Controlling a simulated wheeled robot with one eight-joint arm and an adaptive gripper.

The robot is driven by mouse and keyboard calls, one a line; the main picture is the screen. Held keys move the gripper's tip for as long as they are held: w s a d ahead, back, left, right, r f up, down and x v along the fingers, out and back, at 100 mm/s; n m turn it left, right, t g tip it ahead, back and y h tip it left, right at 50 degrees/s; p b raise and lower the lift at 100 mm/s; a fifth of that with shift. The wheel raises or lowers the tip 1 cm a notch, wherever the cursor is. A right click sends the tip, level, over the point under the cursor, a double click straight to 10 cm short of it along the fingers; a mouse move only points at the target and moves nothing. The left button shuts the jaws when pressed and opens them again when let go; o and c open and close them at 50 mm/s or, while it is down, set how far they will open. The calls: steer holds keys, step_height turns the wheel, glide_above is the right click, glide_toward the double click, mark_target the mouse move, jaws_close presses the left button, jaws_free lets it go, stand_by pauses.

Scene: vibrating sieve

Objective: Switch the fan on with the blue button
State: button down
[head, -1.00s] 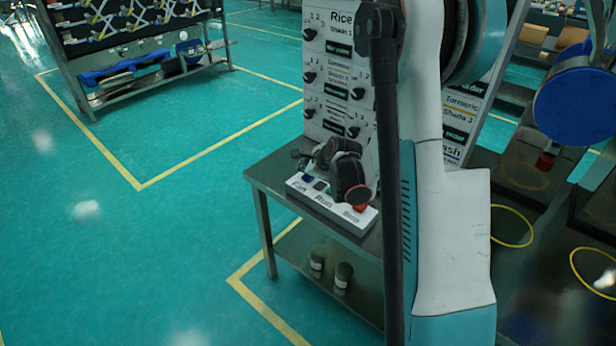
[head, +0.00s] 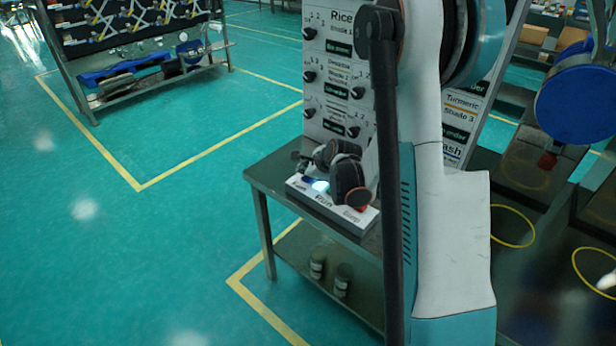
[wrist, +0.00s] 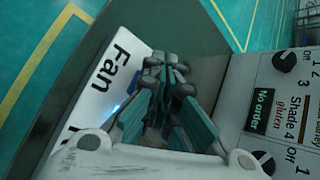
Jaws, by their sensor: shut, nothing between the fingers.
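The white button box (head: 330,204) sits on a dark table, with labels that read Fan, Run and Stop. A blue-white light (head: 320,186) glows on its top, by the Run label, just below my gripper in the head view. A blue glow also shows beside the Fan label (wrist: 122,66) in the wrist view. My gripper (head: 300,157) is shut and empty over the back of the box. A red button (head: 363,208) shows partly behind my gripper.
A white panel with black knobs (head: 308,76) stands upright behind the box, close to my gripper. Two jars (head: 342,280) stand on the table's lower shelf (head: 300,262). Green floor (head: 150,250) lies open to the left.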

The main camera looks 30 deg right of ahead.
mark_target(306, 178)
steer(key=shift+r, duration=0.15)
steer(key=shift+r+p, duration=0.55)
steer(key=shift+r, duration=0.25)
steer(key=shift+r+p, duration=1.6)
steer(key=shift+r, duration=0.85)
